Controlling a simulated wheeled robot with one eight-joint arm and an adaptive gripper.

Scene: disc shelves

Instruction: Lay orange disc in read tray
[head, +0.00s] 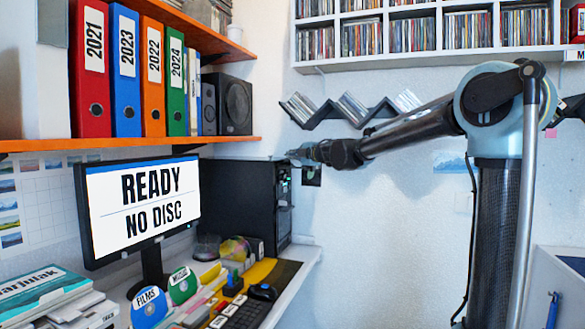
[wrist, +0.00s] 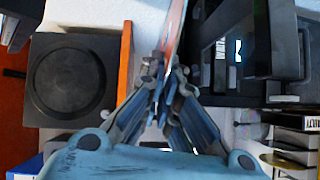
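My gripper (wrist: 162,88) has its fingers drawn together on a thin, reddish-orange disc (wrist: 178,30), seen nearly edge-on in the wrist view. In the head view my gripper (head: 300,154) is beside the upper front of the black computer tower (head: 240,195), and the disc cannot be made out there. The tower's front (wrist: 222,50) shows in the wrist view to the right of the fingers, with a small lit cyan mark. I cannot clearly make out the read tray. The monitor (head: 142,203) reads "READY NO DISC".
An orange shelf (head: 200,142) with binders and a black speaker (head: 235,105) is above the tower. A zigzag wall rack (head: 345,110) is behind my arm.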

